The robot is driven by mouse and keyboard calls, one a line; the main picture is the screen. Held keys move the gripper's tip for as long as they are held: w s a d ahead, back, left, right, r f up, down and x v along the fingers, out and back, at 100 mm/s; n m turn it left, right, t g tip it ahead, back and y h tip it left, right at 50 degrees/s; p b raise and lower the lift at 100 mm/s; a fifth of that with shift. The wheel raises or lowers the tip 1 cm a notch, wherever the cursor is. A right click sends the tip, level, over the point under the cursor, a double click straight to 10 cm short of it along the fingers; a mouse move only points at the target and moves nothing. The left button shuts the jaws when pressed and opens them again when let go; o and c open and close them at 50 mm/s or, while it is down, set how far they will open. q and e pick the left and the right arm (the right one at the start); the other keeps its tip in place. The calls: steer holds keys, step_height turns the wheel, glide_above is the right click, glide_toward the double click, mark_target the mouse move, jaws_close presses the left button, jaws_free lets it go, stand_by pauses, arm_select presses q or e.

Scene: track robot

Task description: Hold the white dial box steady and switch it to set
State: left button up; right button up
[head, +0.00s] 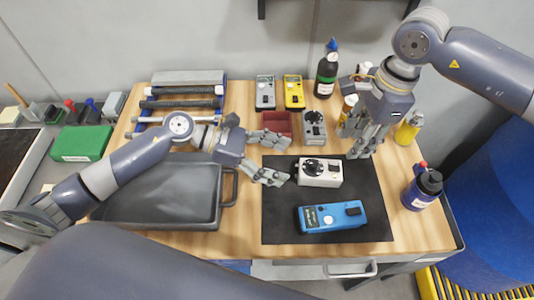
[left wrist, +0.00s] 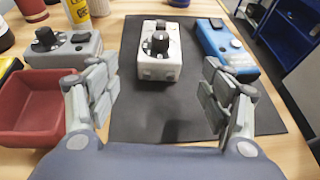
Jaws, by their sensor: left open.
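The white dial box (head: 326,179) lies on the black mat (head: 284,222), with a black round dial on top. In the left wrist view the white dial box (left wrist: 150,68) is straight ahead, its black knob upright. The dial's setting is too small to read. My left gripper (head: 284,162) is open and empty, just left of the box, its fingers pointing at it. In the left wrist view my left gripper (left wrist: 160,92) has its fingers wide apart, with the box beyond them. My right gripper (head: 360,143) looks open and empty, behind and right of the box, pointing down.
A blue meter (head: 345,216) lies on the mat in front of the box. A grey dial box (head: 314,130) and a red bin (head: 276,123) stand behind. A grey tray (head: 165,207) lies under my left arm. A dark blue bottle (head: 421,190) stands right of the mat.

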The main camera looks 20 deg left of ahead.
mark_target(300, 167)
arm_select(q)
steer(key=x, duration=0.7)
steer(key=shift+w+d+f, duration=0.15)
steer(key=shift+d, duration=0.15)
steer(key=c, duration=1.5)
arm_select(e)
steer(key=shift+c, duration=0.3)
steer(key=c, duration=0.4)
steer(key=a, duration=0.1)
steer(key=a+m+h, duration=0.1)
steer(key=a, duration=0.1)
steer(key=shift+s+a+f, duration=0.15)
steer(key=shift+s+f, duration=0.1)
steer(key=shift+s, duration=0.1)
jaws_close()
steer(key=shift+m, duration=0.3)
steer(key=shift+f, duration=3.25)
